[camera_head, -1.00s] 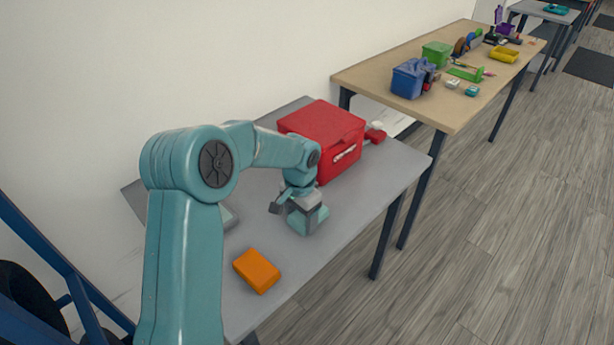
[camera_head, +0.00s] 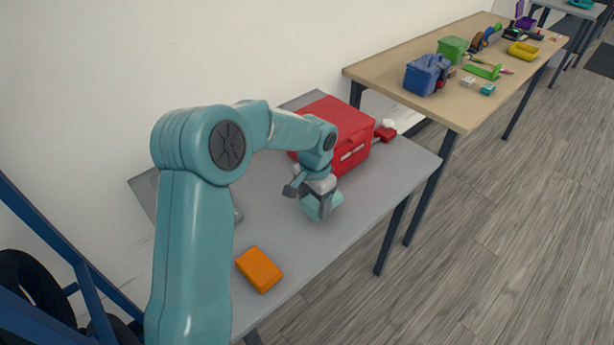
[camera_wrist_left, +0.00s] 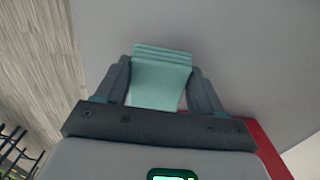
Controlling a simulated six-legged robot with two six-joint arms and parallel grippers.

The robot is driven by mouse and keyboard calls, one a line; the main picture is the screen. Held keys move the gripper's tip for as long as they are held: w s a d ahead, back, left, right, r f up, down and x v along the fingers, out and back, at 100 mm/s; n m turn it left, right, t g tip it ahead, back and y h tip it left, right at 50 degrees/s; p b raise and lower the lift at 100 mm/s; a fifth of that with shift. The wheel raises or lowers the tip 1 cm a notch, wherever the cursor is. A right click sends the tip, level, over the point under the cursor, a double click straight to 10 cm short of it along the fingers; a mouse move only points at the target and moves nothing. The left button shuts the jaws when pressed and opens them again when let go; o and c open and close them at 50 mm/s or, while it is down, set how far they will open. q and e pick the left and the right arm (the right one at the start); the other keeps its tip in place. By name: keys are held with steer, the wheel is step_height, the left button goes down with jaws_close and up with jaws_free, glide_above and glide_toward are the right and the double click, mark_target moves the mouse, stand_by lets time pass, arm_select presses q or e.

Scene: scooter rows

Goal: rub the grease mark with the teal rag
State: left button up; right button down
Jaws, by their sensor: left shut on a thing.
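My left gripper (camera_head: 314,200) is over the grey table in front of the red box. It is shut on the teal rag (camera_head: 323,206), which hangs below the fingers. Whether the rag touches the table is hard to tell. In the left wrist view the folded rag (camera_wrist_left: 160,78) sits between the two dark fingers of my left gripper (camera_wrist_left: 163,85). I see no grease mark in either view; it may be hidden under the rag or behind my arm. My right gripper does not show.
The grey table (camera_head: 385,190) holds a red box (camera_head: 350,124) at the back, an orange block (camera_head: 259,269) near the front edge and small red and white items. A wooden table (camera_head: 400,82) with several bins and tools stands beyond. Dark tyres and a blue frame (camera_head: 95,300) are at lower left.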

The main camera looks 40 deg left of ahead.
arm_select(q)
steer(key=shift+w+r, duration=0.1)
steer(key=shift+r, duration=0.55)
steer(key=shift+s+r+p, duration=0.2)
steer(key=shift+r+p, duration=0.6)
steer(key=shift+r, duration=0.45)
steer(key=shift+w+r+p, duration=0.2)
steer(key=shift+r+p, duration=0.25)
steer(key=shift+p, duration=0.15)
steer(key=shift+s+r, duration=0.1)
steer(key=shift+s, duration=0.05)
